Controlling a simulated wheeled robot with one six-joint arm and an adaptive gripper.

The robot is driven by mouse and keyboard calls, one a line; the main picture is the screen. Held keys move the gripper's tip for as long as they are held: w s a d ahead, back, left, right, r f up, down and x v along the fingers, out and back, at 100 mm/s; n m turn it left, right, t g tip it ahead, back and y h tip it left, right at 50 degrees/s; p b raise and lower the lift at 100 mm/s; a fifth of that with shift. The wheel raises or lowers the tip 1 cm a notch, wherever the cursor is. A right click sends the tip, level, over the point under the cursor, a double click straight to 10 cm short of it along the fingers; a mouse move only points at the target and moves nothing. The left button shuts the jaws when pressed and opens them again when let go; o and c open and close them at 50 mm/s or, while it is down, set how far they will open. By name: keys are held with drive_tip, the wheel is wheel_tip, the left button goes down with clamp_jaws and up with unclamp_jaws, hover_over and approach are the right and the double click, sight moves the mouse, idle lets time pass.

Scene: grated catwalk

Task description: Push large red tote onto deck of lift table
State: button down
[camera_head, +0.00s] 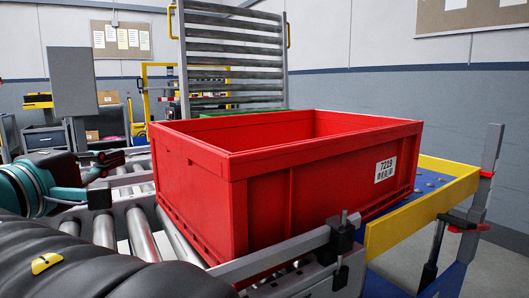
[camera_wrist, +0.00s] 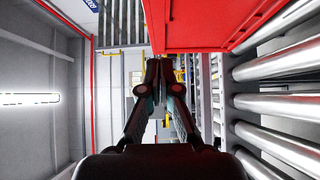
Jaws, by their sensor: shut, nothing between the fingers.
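The large red tote (camera_head: 300,190) stands upright and empty-looking in the middle of the head view, with a white label on its right-hand side. Its near left part is on the metal rollers (camera_head: 180,238); its far right part reaches the blue deck of the lift table (camera_head: 432,183), which has a yellow edge. My gripper (camera_head: 120,157) is at left, shut and empty, pointing towards the tote's left wall. I cannot tell whether it touches. In the wrist view my gripper (camera_wrist: 160,68) is beside the red tote (camera_wrist: 205,25). The tote's underside is hidden.
A metal rail with a black clamp (camera_head: 342,235) runs along the tote's near side. A grey upright post (camera_head: 484,170) stands at the lift table's right. A slatted rack (camera_head: 232,55) rises behind the tote. Rollers also show in the wrist view (camera_wrist: 280,103).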

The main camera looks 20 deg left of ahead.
approach(169, 144)
drive_tip(key=w+a, duration=0.3)
drive_tip(key=shift+w+d+r, duration=0.15)
drive_tip(key=shift+w+d, duration=0.6)
drive_tip(key=shift+w, duration=0.3)
drive_tip(key=shift+w+d, duration=0.45)
drive_tip(key=shift+w, duration=0.1)
